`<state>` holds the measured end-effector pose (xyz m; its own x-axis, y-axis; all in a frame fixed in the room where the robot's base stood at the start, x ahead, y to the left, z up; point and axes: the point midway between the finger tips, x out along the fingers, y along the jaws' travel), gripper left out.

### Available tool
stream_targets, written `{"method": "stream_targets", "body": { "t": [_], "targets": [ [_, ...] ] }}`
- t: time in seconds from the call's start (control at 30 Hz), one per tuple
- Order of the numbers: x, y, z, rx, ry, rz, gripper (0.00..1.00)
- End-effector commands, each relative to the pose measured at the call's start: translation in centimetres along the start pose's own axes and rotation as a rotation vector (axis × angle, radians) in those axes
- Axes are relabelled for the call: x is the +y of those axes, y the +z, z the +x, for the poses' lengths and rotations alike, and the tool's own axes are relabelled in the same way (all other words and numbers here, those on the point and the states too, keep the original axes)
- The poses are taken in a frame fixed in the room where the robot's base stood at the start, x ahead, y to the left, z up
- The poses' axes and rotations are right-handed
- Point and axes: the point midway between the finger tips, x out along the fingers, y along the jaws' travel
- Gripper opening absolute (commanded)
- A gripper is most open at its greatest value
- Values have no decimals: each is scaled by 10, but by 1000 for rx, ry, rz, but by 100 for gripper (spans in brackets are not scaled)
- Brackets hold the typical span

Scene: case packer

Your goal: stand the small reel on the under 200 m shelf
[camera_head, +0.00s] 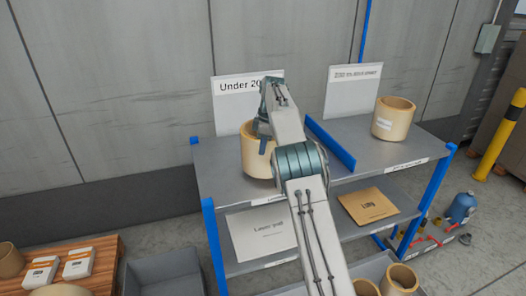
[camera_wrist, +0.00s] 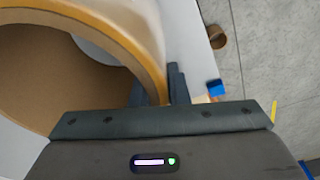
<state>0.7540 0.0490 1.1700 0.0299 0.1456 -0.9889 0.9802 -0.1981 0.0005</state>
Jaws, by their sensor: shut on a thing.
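A tan, hollow reel (camera_head: 254,163) is upright at the left part of the grey top shelf (camera_head: 222,166), in front of the "Under 20…" sign (camera_head: 232,88). My arm hides the rest of the sign's text. My gripper (camera_head: 263,137) is over the reel's right side. In the wrist view the reel (camera_wrist: 105,25) fills the upper left, and my gripper (camera_wrist: 160,88) is shut on its wall, one finger inside and one outside. I cannot tell whether the reel's base touches the shelf.
A blue divider (camera_head: 330,144) stands right of the reel. Beyond it another tan reel (camera_head: 393,120) with a white label stands before a second sign (camera_head: 353,92). A lower shelf holds a brown envelope (camera_head: 368,205). A wooden pallet (camera_head: 104,250) with white boxes is at the lower left.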

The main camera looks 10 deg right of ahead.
Motion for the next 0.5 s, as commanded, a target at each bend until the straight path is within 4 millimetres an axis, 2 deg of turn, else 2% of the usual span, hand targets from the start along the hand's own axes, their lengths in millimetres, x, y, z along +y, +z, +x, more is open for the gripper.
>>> {"method": "stream_targets", "body": {
  "t": [0.2, 0.5],
  "targets": [
    [0, 1, 17, 2, 5, -3, 0],
    [0, 2, 20, 2, 6, -3, 0]
  ]
}}
